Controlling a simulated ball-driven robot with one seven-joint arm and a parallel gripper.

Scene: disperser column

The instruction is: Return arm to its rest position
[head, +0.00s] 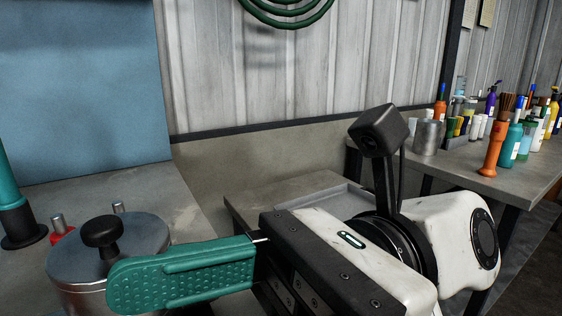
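My arm reaches in from the lower right, with its white wrist and dark housing in the middle foreground. My gripper (125,285) points left, and one green, dimpled finger shows side-on. The other finger is hidden, so I cannot tell how far apart they are. The finger overlaps the front right of a round metal pot (75,268) with a black lid knob (101,232). I cannot tell whether they touch. No held object shows.
The pot stands on a grey bench (115,192) beside a teal post (12,190) with a black base. A low grey table (265,194) stands behind my wrist. A right-hand bench (520,180) carries several bottles, brushes and a metal can (427,138). A green hose (290,20) hangs on the wall.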

